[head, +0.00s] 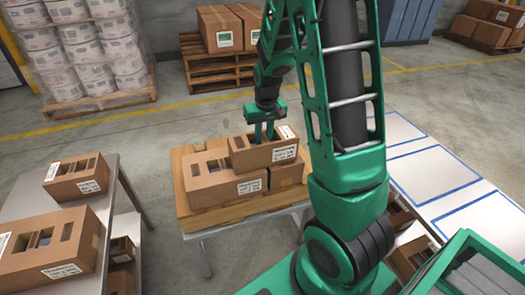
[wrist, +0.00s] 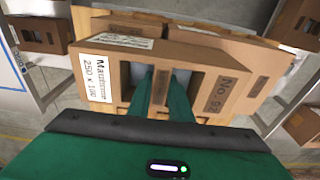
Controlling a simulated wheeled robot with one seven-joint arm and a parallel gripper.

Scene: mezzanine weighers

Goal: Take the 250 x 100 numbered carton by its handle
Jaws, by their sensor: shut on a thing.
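The 250 x 100 numbered carton (wrist: 205,60) is brown cardboard with a white label reading "250 x 100" and a dark "No." print in the wrist view. In the head view the same carton (head: 262,153) sits on top of other cartons on the wooden board of a table. My gripper (wrist: 160,92) is shut on the carton's handle strip, with its green fingers in the two openings beside it. In the head view my gripper (head: 264,130) comes down onto the carton's top from above. The fingertips are hidden inside the openings.
A larger carton (head: 207,180) stands left of the held one on the wooden board (head: 185,211). A steel table (head: 112,190) at left carries more cartons. A pallet with cartons (head: 222,70) stands behind. At right lies a white surface with blue-outlined areas (head: 440,170).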

